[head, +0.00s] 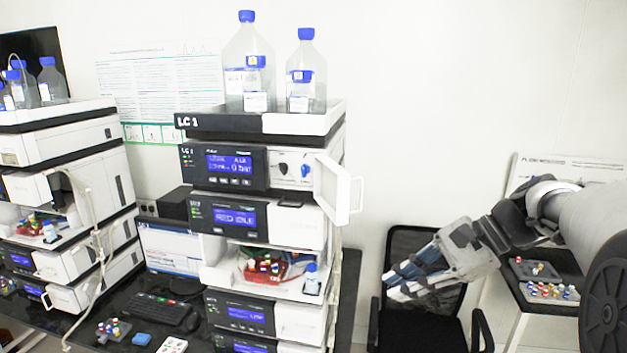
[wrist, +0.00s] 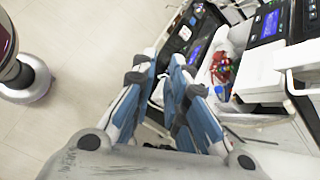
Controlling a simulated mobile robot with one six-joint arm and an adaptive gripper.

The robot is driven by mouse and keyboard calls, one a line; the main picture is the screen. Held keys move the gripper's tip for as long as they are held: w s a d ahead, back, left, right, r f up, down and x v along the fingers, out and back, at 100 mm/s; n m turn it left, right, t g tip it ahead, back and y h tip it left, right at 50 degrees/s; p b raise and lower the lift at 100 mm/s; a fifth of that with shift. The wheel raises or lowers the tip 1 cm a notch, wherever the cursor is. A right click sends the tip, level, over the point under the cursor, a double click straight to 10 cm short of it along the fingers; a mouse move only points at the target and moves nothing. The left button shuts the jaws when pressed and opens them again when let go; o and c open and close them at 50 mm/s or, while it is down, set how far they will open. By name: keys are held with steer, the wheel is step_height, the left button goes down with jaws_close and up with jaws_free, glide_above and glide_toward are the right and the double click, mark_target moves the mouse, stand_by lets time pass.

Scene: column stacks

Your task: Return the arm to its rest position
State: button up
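My arm reaches in from the right edge of the head view. My gripper (head: 392,282) hangs in the air there, to the right of the middle stack and in front of a black chair. Its blue-and-grey fingers point left and slightly down, with a narrow gap between them. In the wrist view my gripper (wrist: 162,66) shows both fingers apart, with nothing seen held between them. The middle LC 1 stack (head: 252,155) shows a white door (head: 333,188) standing open on its right side.
A red rack with vials (head: 262,270) and a small bottle (head: 311,280) sit in the stack's open bay. Clear bottles (head: 248,65) stand on top. Another stack (head: 75,200) is at left. The chair (head: 415,325) and a side table with vial trays (head: 548,292) are near my arm.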

steer(key=s+a+f+n+t+h+b, duration=0.1)
steer(key=s+f+n+t+h+b, duration=0.2)
steer(key=s+f+n+h+b, duration=0.6)
steer(key=s+f+n+b, duration=0.5)
steer(key=s+f+b, duration=0.3)
steer(key=s+f, duration=0.7)
step_height(320, 180, down, 3)
steer(key=shift+s+a+r+n, duration=0.15)
steer(key=shift+s+a+n, duration=0.1)
steer(key=shift+n, duration=0.05)
steer(key=shift+a, duration=0.1)
